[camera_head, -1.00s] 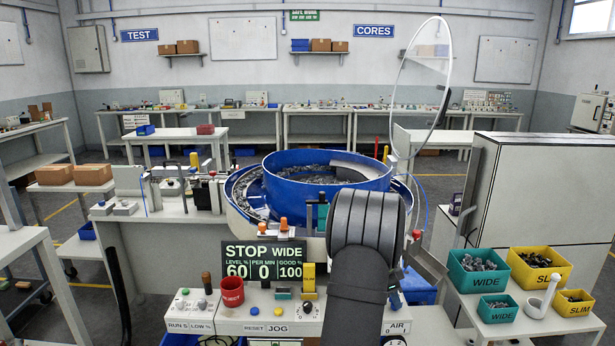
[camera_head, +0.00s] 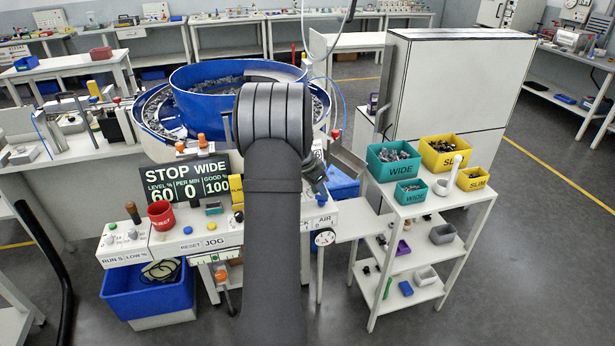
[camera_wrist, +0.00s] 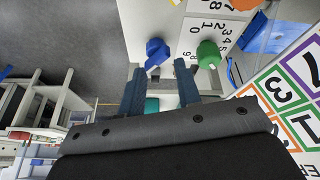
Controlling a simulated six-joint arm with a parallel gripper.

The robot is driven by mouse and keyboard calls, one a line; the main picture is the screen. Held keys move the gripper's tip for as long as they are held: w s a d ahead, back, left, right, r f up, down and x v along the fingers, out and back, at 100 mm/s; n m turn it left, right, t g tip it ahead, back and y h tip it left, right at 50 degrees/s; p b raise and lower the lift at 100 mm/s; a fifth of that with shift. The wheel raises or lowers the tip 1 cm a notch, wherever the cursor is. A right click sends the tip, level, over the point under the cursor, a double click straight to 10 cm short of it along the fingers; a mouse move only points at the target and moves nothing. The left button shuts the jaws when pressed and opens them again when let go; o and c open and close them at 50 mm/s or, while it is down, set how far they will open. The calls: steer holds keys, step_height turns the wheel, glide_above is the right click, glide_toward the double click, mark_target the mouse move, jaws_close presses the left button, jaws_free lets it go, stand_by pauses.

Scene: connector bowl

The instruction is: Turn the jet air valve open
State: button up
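The air station, with its AIR 0–1 label (camera_head: 322,222), is at the right end of the machine's front panel. A round gauge (camera_head: 323,238) sits just below the label. I cannot make out the jet air valve's handle there, as my arm covers much of this area. In the wrist view a blue knob (camera_wrist: 157,52) and a green knob (camera_wrist: 208,52) stand beyond my fingers; I cannot tell which, if either, is the jet air valve. My gripper (camera_wrist: 161,88) is open and empty, its two fingers apart and short of the knobs.
The blue feeder bowl (camera_head: 225,98) stands behind my arm. The display (camera_head: 185,178) reads STOP WIDE. A red cup (camera_head: 161,215) stands on the control panel. To the right, a shelf cart holds green WIDE (camera_head: 393,168) and yellow SLIM bins (camera_head: 443,158).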

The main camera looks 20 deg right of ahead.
steer(key=shift+w+r+n, duration=0.25)
steer(key=shift+r+n, duration=0.2)
steer(key=shift+n, duration=0.25)
steer(key=w+a+r+n+g, duration=0.1)
steer(key=w+a+r+n, duration=0.15)
steer(key=r+n, duration=0.7)
steer(key=w+a+r+n+g, duration=0.1)
steer(key=a+r+n+g, duration=0.2)
steer(key=n, duration=1.2)
steer(key=shift+t+y, duration=0.3)
steer(key=shift+t, duration=0.3)
steer(key=x, duration=1.6)
steer(key=shift+s+d+r, duration=0.1)
steer(key=shift+s+d, duration=0.1)
steer(key=shift+s, duration=0.05)
